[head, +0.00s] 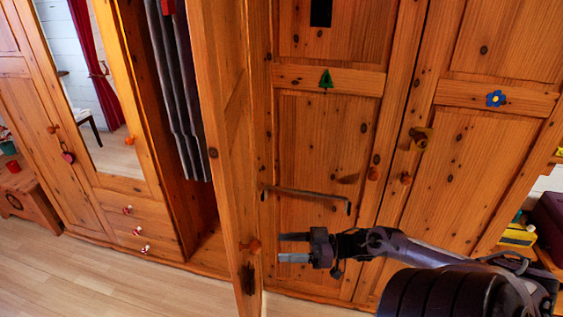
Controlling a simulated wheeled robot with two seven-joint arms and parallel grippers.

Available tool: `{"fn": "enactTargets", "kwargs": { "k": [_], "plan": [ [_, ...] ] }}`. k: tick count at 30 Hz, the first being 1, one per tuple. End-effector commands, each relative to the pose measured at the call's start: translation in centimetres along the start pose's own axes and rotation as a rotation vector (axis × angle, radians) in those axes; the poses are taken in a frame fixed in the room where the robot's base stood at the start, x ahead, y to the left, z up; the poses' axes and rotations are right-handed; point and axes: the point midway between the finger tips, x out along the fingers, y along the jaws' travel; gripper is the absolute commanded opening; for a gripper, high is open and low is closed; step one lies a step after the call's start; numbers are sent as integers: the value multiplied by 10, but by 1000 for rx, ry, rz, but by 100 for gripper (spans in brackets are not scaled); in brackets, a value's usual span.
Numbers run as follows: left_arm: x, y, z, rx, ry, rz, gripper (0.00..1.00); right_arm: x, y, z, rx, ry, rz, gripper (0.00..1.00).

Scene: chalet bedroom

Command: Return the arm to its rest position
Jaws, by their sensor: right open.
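My right gripper (294,248) is in the lower middle of the head view, its arm coming in from the lower right. Its two fingers point left and stand apart, with nothing between them. The gripper is in front of the wooden wardrobe, just right of the edge of an open wardrobe door (232,150). My left gripper is not in view.
The open door stands out beside a compartment with hanging grey clothes (180,80). Closed doors (480,150) with knobs fill the right. A thin bar handle (305,193) is above the gripper. A mirror (105,90) and drawers (140,220) are at left. The wooden floor (90,280) is clear at lower left.

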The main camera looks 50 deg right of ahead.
Motion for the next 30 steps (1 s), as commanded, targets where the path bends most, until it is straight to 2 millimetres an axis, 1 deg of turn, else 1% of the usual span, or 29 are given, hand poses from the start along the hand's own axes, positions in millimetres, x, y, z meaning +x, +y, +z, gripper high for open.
{"fn": "enactTargets", "kwargs": {
  "k": [14,17,19,20,23,24,26,27,29,30],
  "plan": [
    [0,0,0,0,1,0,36,0,0,0,0,0,1,59],
    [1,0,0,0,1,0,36,-3,5,9,-1,-9,31,59],
    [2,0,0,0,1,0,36,-9,14,29,-6,-28,92,59],
    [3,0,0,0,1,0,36,-13,18,42,-7,-41,130,59],
    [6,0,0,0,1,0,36,-31,36,100,-10,-118,289,59],
    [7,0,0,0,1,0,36,-40,40,128,-8,-161,358,59],
    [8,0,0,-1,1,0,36,-52,43,174,0,-236,453,59],
    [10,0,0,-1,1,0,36,-60,42,204,9,-291,509,59],
    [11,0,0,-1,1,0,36,-70,35,248,23,-378,579,59],
    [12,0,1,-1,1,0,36,-77,28,278,35,-439,620,59]
  ]
}}
